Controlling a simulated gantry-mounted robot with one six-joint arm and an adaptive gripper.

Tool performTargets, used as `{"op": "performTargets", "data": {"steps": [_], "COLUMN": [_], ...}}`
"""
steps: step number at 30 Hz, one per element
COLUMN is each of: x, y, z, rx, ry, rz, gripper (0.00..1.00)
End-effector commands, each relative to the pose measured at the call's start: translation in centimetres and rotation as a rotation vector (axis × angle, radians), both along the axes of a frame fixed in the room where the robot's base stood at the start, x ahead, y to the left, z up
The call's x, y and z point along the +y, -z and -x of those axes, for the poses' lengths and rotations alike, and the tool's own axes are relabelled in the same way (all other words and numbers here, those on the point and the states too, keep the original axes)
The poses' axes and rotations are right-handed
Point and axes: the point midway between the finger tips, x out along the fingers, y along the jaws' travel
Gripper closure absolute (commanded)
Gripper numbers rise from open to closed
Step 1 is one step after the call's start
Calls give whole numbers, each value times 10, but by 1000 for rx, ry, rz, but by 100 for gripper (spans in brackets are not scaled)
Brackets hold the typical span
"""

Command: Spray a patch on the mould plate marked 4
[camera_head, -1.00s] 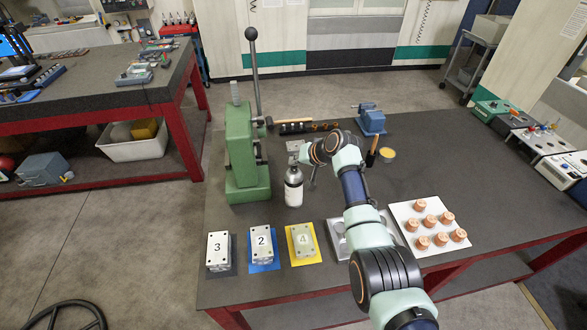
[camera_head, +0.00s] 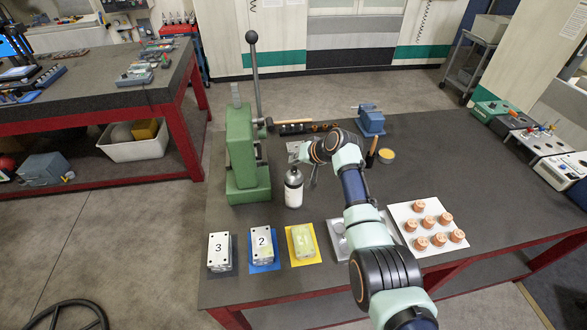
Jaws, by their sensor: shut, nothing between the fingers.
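The mould plate marked 4 (camera_head: 304,242) lies on a yellow mat (camera_head: 292,259), at the right of a row of three plates. Its top looks pale yellowish and its number is hardly readable. The plates marked 3 (camera_head: 219,251) and 2 (camera_head: 262,245) lie to its left. My gripper (camera_head: 314,178) is just right of the bottle, small and partly hidden by my wrist. It is shut with nothing held.
A green press (camera_head: 241,150) with a tall lever stands left of the bottle. A white board (camera_head: 410,213) with several copper pieces lies at the right. A blue vise (camera_head: 371,121) and a yellow-topped tin (camera_head: 387,155) are further back.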

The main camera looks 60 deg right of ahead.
Motion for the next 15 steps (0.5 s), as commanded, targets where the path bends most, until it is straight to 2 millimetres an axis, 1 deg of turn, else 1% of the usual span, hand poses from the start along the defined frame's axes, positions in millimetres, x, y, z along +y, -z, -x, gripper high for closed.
{"op": "performTargets", "data": {"steps": [2,5,15], "x": [0,0,0], "y": [-1,-10,-52], "z": [0,0,0], "rx": [0,-1,-1], "ry": [0,1,1], "rz": [0,1,1], "gripper": [100,100,100]}}
